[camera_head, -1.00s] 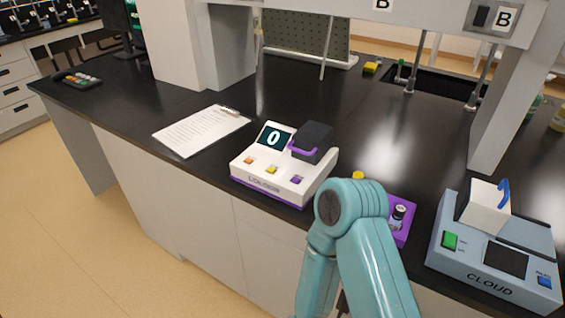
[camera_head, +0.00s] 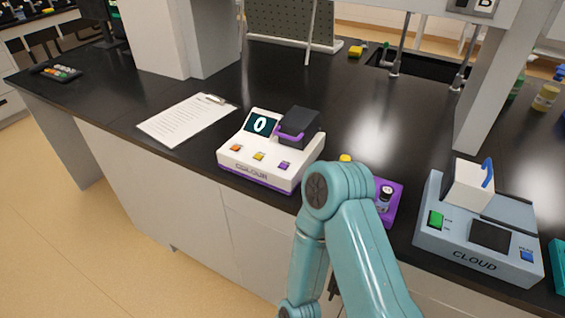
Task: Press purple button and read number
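The white colour meter (camera_head: 262,176) with a purple base stands near the front edge of the black bench. Its dark screen (camera_head: 260,123) reads 0. Its front row has an orange button (camera_head: 236,148), a yellow button (camera_head: 259,156) and the purple button (camera_head: 284,166). A black lid with a purple handle (camera_head: 298,126) sits at its back right. Neither gripper shows.
A purple holder with a small vial (camera_head: 386,193) is partly behind my arm. The blue-grey CLOUD device (camera_head: 470,262) stands to the right. A clipboard with paper (camera_head: 187,120) lies left of the meter.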

